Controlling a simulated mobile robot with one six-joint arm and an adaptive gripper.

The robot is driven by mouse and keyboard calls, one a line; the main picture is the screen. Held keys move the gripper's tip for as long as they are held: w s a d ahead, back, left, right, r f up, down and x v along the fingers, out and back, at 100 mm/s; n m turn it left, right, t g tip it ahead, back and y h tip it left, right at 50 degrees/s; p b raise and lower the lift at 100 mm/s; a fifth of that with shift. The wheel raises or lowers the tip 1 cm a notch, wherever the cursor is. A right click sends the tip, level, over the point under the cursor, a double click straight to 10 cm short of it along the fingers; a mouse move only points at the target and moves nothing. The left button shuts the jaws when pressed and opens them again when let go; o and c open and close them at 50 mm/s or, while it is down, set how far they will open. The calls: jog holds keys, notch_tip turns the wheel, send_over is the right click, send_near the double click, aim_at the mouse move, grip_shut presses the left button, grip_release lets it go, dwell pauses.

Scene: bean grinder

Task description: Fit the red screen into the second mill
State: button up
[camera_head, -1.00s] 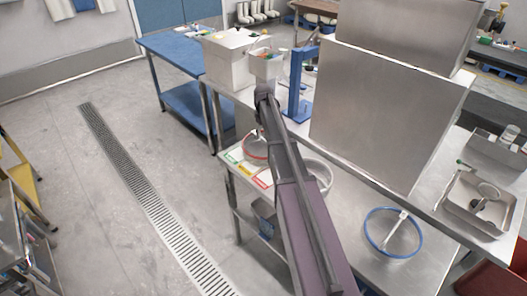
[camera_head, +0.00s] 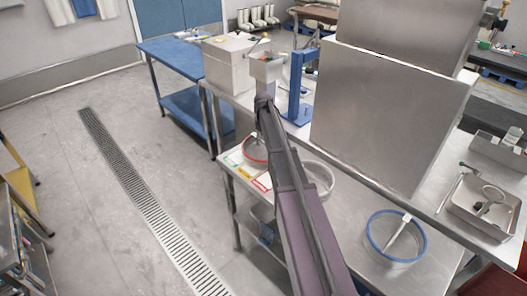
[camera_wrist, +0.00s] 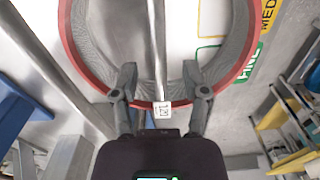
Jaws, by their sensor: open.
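The red screen (camera_head: 254,150), a red-rimmed ring with a grey mesh wall, lies on a white card at the left end of the steel table. In the wrist view the red screen (camera_wrist: 78,50) fills the upper middle, with a thin bar handle (camera_wrist: 158,45) across it and a small numbered tag (camera_wrist: 162,109) at the rim. My gripper (camera_wrist: 160,72) is open, its fingers on either side of the handle with gaps between. In the head view my arm hides part of the gripper. I cannot tell which machine is the second mill.
The white card (camera_wrist: 212,18) has coloured outlines and lettering. A blue-rimmed screen (camera_head: 423,243) and a pale ring (camera_head: 328,188) stand on the same table. Large steel boxes (camera_head: 385,120), a blue stand (camera_head: 303,85) and a white box (camera_head: 225,65) stand behind.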

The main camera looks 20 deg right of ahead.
jog(key=shift+f, duration=0.25)
dwell(0.5)
grip_shut()
